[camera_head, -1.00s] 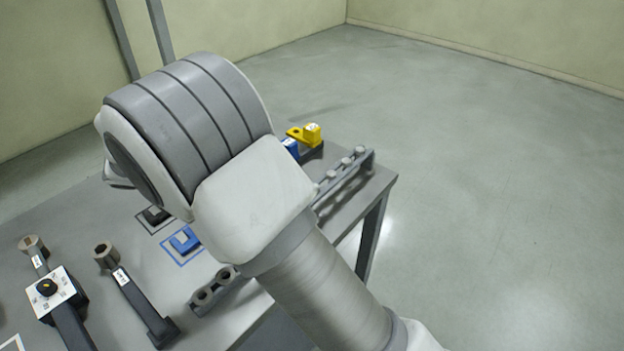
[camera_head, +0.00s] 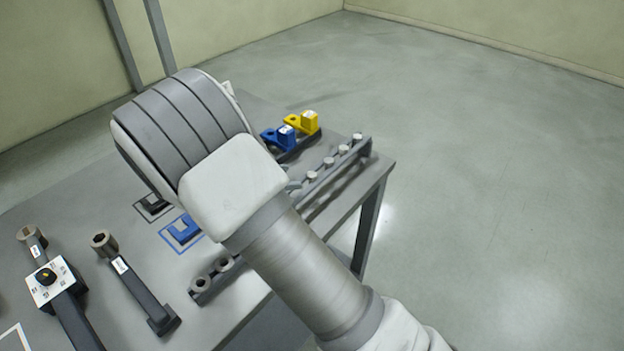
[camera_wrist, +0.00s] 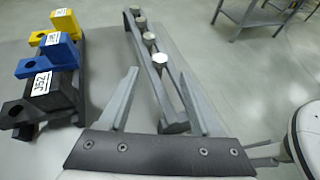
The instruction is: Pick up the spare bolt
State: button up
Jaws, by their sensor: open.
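Several grey bolts stand in a row in a long dark rack (camera_head: 325,179) along the table's right edge. The far bolt (camera_head: 357,136) shows clearly in the head view; which one is the spare is not marked. In the wrist view the nearest visible bolt (camera_wrist: 159,61) has a pale hexagonal head, with others behind it. My gripper (camera_wrist: 158,74) is open and empty. In that picture its fingers lie on either side of the rack's near end, and the nearest bolt head appears between and just beyond the fingertips.
Left of the rack stand a yellow block (camera_head: 301,122), a blue block (camera_head: 278,138) and a black block (camera_wrist: 52,94) on a holder. A two-hole holder (camera_head: 213,280), wrench-like tools (camera_head: 135,285) and a dial box (camera_head: 55,282) lie nearer. Floor is open to the right.

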aim_at(312, 174)
jog(key=shift+x, duration=2.8)
jog(key=shift+r, duration=0.2)
jog(key=shift+c, duration=0.3)
grip_shut()
